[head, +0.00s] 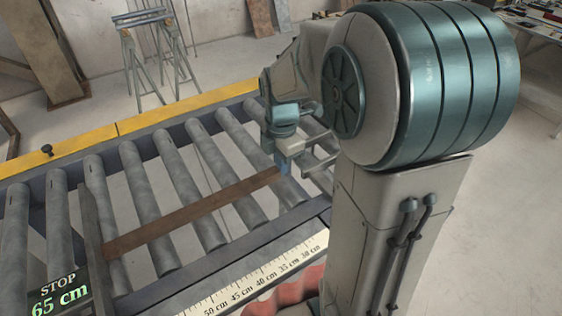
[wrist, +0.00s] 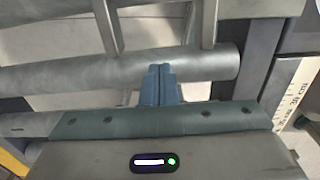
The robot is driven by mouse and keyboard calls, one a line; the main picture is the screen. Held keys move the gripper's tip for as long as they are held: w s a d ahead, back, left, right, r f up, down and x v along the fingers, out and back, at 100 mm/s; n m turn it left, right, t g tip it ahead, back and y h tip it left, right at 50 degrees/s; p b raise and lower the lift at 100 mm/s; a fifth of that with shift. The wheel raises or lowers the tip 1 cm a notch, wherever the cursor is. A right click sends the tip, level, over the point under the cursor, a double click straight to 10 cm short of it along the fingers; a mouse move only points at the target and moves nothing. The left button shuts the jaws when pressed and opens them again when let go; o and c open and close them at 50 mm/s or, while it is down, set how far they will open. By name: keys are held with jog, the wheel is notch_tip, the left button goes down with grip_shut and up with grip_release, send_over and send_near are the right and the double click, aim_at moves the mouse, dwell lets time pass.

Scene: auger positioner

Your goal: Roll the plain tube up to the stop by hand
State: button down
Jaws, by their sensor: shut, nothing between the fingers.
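A long rusty-brown bar with flat sides, the only tube-like workpiece in view (head: 190,213), lies across several grey rollers. Its left end meets the upright stop plate (head: 92,240) in the head view; I cannot tell whether a thin gap remains. The stop's display (head: 60,296) reads "STOP 65 cm". My gripper (head: 282,168) is at the bar's right end, pointing down. In the wrist view its blue fingers (wrist: 158,84) are together with nothing between them, over a grey roller (wrist: 205,67). The bar does not show in the wrist view.
A ruler strip (head: 265,275) runs along the near side of the roller bed. A yellow rail (head: 150,118) with a black knob (head: 47,150) edges the far side. A trestle (head: 150,55) stands behind on open floor. A red object (head: 285,300) lies below the near edge.

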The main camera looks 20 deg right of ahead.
jog(key=shift+a, duration=0.1)
jog(key=d+r, duration=0.4)
jog(key=r, duration=0.6)
jog(key=s+a+f+m+t, duration=0.1)
jog(key=s+a+m, duration=0.1)
jog(key=s+m, duration=0.2)
jog(key=s+a+f+m+t, duration=0.1)
jog(key=s+m, duration=0.3)
jog(key=m, duration=0.5)
jog(key=s+a+f+m, duration=0.3)
jog(key=s+m, duration=0.1)
jog(key=m, duration=0.2)
jog(key=shift+s+a+m+t, duration=0.25)
jog(key=shift+s+m+t, duration=0.05)
jog(key=shift+s+t, duration=0.1)
jog(key=shift+s+f+m, duration=0.3)
jog(key=shift+m, duration=0.3)
dwell(0.6)
